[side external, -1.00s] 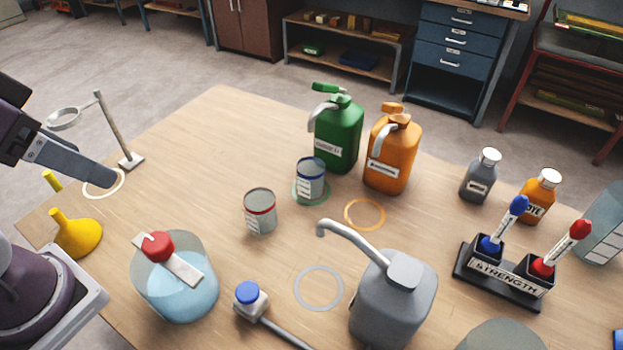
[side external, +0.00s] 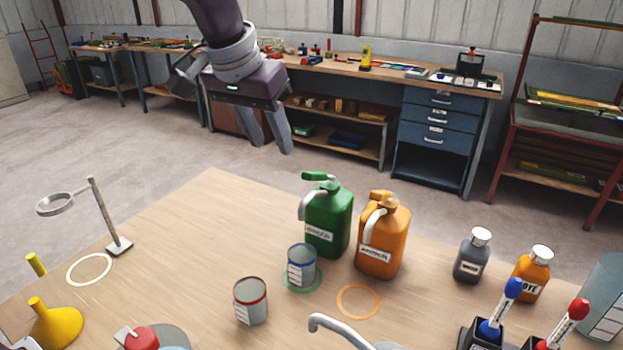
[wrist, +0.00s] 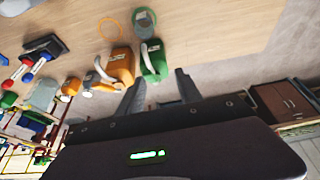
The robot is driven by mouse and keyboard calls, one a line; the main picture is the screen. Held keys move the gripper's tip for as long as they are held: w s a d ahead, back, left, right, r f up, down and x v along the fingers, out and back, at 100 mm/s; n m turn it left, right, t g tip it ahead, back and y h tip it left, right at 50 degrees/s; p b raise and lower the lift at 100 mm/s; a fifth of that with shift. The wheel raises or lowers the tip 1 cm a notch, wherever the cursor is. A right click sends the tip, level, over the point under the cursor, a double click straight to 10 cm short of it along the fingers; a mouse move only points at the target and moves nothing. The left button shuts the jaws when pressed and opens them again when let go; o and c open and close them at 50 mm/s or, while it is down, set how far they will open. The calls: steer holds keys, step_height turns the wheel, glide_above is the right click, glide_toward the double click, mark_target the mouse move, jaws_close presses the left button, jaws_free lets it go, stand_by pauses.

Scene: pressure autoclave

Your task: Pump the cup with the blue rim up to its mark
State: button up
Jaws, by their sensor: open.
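The cup with the blue rim (side external: 301,272) stands upright in the green ring (side external: 319,285), below the spout of the green pump bottle (side external: 331,225). Its wall carries a white scale; its fill level cannot be made out. The cup with the red rim (side external: 250,303) stands apart to its left. The orange pump bottle (side external: 383,240) stands right of the green one, with an empty orange ring (side external: 357,301) before it. My gripper (side external: 271,149) is open and empty, high above the table's far edge, beyond the green bottle. The wrist view shows the green bottle (wrist: 153,62) near the fingers.
A grey spout (side external: 335,328) shows at the bottom edge. A yellow funnel (side external: 55,325), a ring stand (side external: 107,220) and a red-topped tool (side external: 141,338) are at left. Small bottles (side external: 472,258) and the marker stand (side external: 482,338) are at right.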

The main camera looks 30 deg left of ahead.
glide_toward(312, 172)
step_height(312, 172, down, 3)
steer(key=x, duration=0.3)
steer(key=w+x, duration=0.1)
steer(key=x, duration=0.3)
steer(key=shift+w, duration=0.15)
steer(key=shift+c, duration=0.2)
jaws_close()
stand_by(0.7)
